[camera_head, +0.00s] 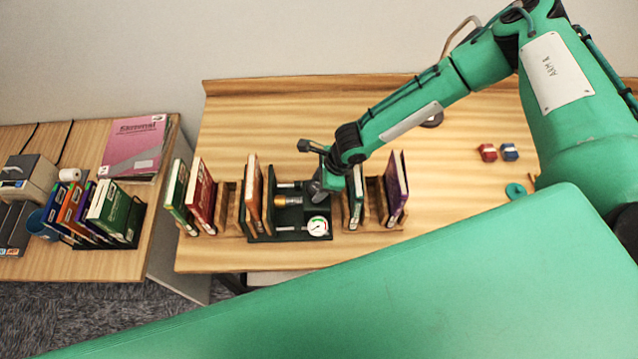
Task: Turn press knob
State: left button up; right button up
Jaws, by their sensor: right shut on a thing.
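The press (291,236) is a dark frame with metal rods near the front middle of the wooden table. A brass-coloured cylinder (283,201) lies across its middle, and a round white gauge (317,226) sits at its front right. My right gripper (316,191) reaches down from the upper right and is shut on the press knob at the right end of the brass part. The gripper hides most of the knob, so its angle cannot be seen. My left gripper is not in view.
Upright books in wooden racks flank the press, at left (201,195) and right (396,187). A side table (120,262) at far left holds books, a magazine and a machine. The table behind the press is clear.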

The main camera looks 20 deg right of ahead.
jog(key=shift+n, duration=0.5)
dwell(0.4)
jog(key=o, duration=1)
jog(key=shift+a, duration=0.1)
